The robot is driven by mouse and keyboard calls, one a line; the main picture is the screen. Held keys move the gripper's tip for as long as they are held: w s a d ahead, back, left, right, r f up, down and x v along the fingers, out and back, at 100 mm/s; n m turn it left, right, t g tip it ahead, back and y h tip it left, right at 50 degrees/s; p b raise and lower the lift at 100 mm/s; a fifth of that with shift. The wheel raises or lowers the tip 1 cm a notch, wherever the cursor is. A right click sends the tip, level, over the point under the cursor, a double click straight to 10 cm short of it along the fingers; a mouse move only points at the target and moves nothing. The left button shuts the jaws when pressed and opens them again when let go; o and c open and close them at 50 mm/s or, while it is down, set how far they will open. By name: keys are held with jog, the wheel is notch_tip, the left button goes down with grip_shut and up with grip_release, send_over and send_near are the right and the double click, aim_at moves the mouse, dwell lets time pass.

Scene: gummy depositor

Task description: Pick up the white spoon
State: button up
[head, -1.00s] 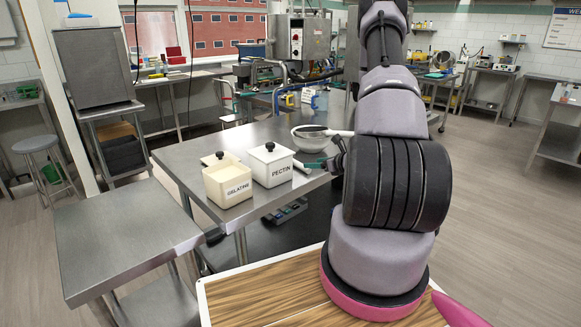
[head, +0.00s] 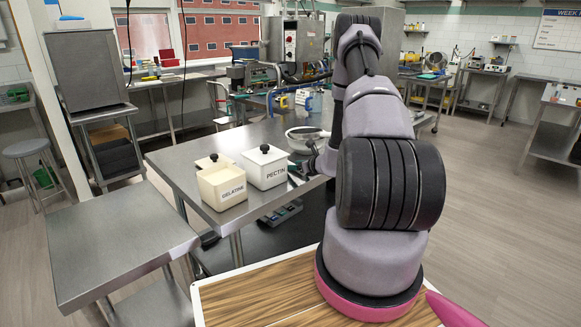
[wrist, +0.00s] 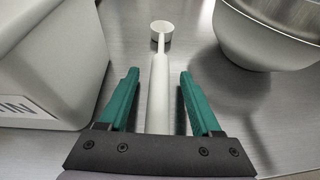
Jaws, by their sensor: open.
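The white spoon (wrist: 158,92) lies on the metal table in the wrist view, its small round bowl pointing away and its handle running back toward me. My gripper (wrist: 158,78) is open, with one green finger on each side of the spoon's handle. Both fingers look apart from the handle. In the head view my gripper (head: 306,171) is low over the table beside the pectin container, partly hidden by my arm. The spoon cannot be made out in the head view.
The white pectin container (head: 265,168) stands just left of my gripper, and the gelatine container (head: 222,187) is farther left. A metal bowl (wrist: 268,38) is close on the right in the wrist view. The metal table (head: 165,160) has bare room at its left.

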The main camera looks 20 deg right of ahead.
grip_shut()
jog(key=shift+r, duration=0.1)
notch_tip(320, 180, up, 10)
jog(key=shift+f, duration=0.1)
dwell(0.4)
jog(key=c, duration=0.7)
grip_release()
grip_shut()
